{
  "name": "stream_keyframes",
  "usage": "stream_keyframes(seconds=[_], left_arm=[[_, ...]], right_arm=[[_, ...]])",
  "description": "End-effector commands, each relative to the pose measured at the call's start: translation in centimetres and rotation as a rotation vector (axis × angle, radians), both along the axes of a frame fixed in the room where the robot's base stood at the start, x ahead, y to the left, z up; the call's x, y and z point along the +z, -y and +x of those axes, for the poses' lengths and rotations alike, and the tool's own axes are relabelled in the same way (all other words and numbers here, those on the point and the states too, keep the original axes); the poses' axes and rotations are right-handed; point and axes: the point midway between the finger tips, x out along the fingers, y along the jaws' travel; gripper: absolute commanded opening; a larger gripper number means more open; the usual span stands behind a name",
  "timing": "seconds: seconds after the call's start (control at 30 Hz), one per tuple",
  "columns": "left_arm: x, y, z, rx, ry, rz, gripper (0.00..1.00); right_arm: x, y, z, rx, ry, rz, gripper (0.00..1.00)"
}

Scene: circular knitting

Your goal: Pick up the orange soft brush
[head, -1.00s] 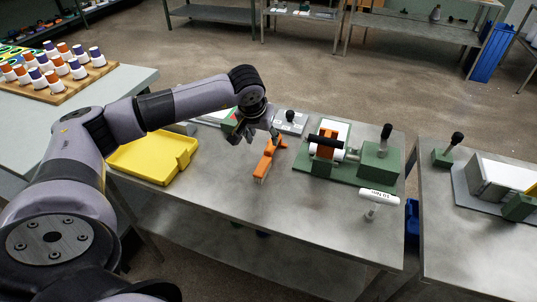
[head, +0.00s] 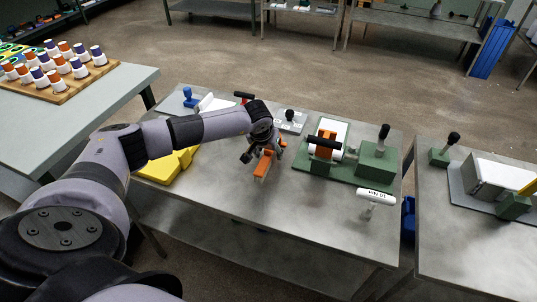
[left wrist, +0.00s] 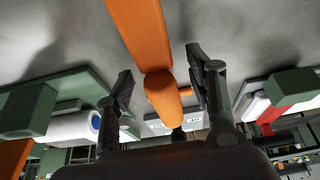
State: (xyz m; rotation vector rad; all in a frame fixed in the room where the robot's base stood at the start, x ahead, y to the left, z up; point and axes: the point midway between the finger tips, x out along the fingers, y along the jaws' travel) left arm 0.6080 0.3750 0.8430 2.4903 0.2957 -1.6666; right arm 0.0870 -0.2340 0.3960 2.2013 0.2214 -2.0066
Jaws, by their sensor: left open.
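The orange soft brush (head: 263,166) lies on the grey metal table, partly hidden by my left gripper in the head view. My left gripper (head: 262,153) is over the brush's far part, its fingers apart. In the left wrist view the brush (left wrist: 145,35) runs from the top edge down to a rounded end between the two open fingers of the gripper (left wrist: 160,78). The fingers stand on either side of it with gaps, and neither appears to touch it. My right gripper is not in view.
A yellow tray (head: 165,172) lies left of the brush, partly behind my arm. A green-based fixture (head: 345,172) with an orange part and black handles stands to the right. A white T-handled tool (head: 375,197) is near the right edge. The table's front part is clear.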

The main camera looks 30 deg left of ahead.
Motion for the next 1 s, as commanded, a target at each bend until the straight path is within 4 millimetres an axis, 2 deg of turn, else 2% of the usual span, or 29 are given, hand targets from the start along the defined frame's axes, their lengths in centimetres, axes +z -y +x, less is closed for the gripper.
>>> stream_keyframes(seconds=[0.1,0.83,1.0], left_arm=[[0.02,0.0,-0.01,0.0,0.0,0.0,0.5],[0.08,0.0,0.0,0.001,0.001,0.0,0.01],[0.08,0.0,0.0,0.001,0.001,0.0,0.0]], right_arm=[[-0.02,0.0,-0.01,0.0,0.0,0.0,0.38],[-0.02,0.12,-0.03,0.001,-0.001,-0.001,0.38],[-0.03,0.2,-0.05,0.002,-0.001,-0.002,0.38]])
